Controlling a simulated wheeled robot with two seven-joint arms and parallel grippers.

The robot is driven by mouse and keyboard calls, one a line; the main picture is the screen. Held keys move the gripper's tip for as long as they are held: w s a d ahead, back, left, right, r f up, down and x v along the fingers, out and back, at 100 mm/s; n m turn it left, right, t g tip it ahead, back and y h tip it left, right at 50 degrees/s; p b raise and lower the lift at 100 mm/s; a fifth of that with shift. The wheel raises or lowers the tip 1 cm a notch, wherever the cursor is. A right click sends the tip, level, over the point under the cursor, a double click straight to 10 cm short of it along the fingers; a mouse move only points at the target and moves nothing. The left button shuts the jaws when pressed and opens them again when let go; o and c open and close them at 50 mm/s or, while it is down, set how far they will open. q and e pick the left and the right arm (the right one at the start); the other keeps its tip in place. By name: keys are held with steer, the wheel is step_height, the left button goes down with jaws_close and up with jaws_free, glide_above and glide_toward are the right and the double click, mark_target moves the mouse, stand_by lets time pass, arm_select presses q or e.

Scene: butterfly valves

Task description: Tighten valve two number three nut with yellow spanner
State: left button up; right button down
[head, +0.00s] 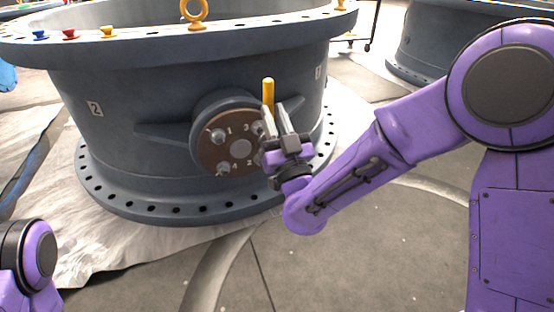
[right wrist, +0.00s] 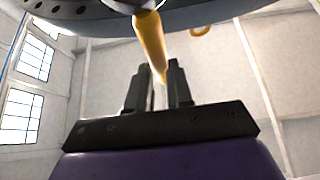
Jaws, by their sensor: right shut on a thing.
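Valve two (head: 92,140) is a large grey flanged ring with a "2" label on its side. Its round brown plate (head: 222,152) carries nuts numbered 1 to 4. The number three nut (head: 257,128) is at the plate's upper right, partly hidden by my right gripper. My right gripper (head: 276,122) is at the plate's right edge, shut on the yellow spanner (head: 268,92), which stands upright above the fingers. The spanner also shows in the right wrist view (right wrist: 151,40). I cannot tell whether it sits on the nut. My left gripper is not in view.
A blue knob (head: 39,34), a red knob (head: 70,34) and a yellow knob (head: 106,31) stand on the valve's top flange. A yellow lifting ring (head: 194,12) is also on it. Another grey valve (head: 418,45) stands at the back right. The floor in front is clear.

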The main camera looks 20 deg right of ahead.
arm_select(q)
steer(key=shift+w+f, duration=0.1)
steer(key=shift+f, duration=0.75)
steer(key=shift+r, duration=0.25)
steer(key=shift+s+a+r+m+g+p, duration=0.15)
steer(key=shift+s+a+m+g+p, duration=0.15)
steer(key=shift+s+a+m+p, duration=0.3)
arm_select(e)
steer(key=shift+w+f, duration=0.25)
steer(key=shift+w, duration=0.45)
steer(key=shift+w+f, duration=0.2)
steer(key=shift+w, duration=0.55)
steer(key=shift+w+f, duration=0.25)
steer(key=shift+w, duration=0.45)
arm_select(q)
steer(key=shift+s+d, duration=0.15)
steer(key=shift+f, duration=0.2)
arm_select(e)
steer(key=shift+w+a+f, duration=0.1)
steer(key=shift+w, duration=0.15)
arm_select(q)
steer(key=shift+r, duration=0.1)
arm_select(e)
steer(key=shift+w, duration=0.6)
steer(key=shift+w, duration=0.15)
